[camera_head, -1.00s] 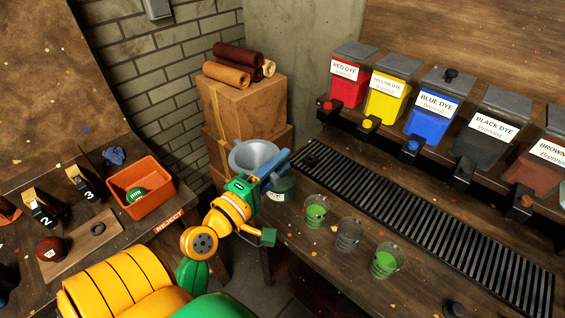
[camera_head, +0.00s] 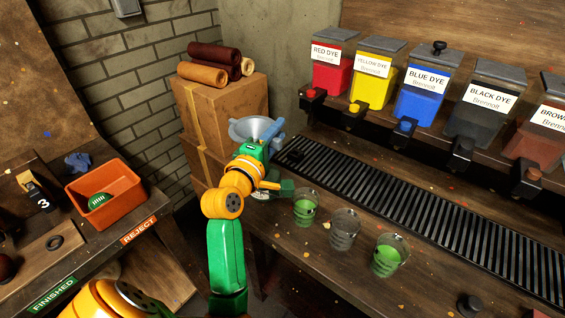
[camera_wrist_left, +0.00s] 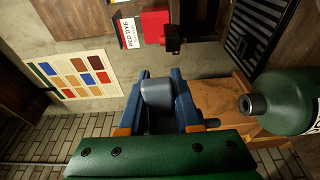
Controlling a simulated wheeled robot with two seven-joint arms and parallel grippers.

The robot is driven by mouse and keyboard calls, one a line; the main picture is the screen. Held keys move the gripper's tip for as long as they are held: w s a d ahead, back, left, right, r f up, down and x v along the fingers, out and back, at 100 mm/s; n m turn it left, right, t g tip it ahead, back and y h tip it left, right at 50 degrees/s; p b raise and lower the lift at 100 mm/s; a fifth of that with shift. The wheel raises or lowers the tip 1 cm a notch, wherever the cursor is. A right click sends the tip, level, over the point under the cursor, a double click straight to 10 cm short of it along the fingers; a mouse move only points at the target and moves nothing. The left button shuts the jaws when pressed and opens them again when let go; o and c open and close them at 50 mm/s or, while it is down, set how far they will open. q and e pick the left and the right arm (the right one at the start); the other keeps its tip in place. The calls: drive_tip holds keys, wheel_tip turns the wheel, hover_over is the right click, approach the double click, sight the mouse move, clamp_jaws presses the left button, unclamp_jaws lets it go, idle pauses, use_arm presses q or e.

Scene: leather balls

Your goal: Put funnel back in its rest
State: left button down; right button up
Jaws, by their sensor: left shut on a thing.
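The grey-blue funnel (camera_head: 252,128) is held up beside the left end of the dye counter, its wide mouth upward in the head view. My left gripper (camera_head: 273,137) is shut on it. In the wrist view the two blue fingers of the left gripper (camera_wrist_left: 158,100) close on a grey part of the funnel (camera_wrist_left: 158,93). A dark green bottle (camera_wrist_left: 287,104) with an open neck stands to the right of the fingers there, apart from them. In the head view my arm largely hides the bottle. I cannot make out the funnel's rest. My right gripper is not in view.
Several cups, two with green liquid (camera_head: 305,208) (camera_head: 388,257), stand on the counter in front of the black grate (camera_head: 400,205). Dye dispensers (camera_head: 420,95) line the back. Cardboard boxes (camera_head: 230,100) stand behind the funnel. An orange bin (camera_head: 112,208) is at left.

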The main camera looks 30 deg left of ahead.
use_arm(q)
wheel_tip(320, 180, down, 6)
drive_tip(key=w, duration=0.3)
drive_tip(key=shift+a+f, duration=0.2)
drive_tip(key=c, duration=0.6)
unclamp_jaws()
drive_tip(key=s+d+b, duration=0.1)
drive_tip(key=s+b, duration=0.1)
drive_tip(key=s, duration=0.5)
drive_tip(key=shift+d+f, duration=0.35)
drive_tip(key=shift+d, duration=0.05)
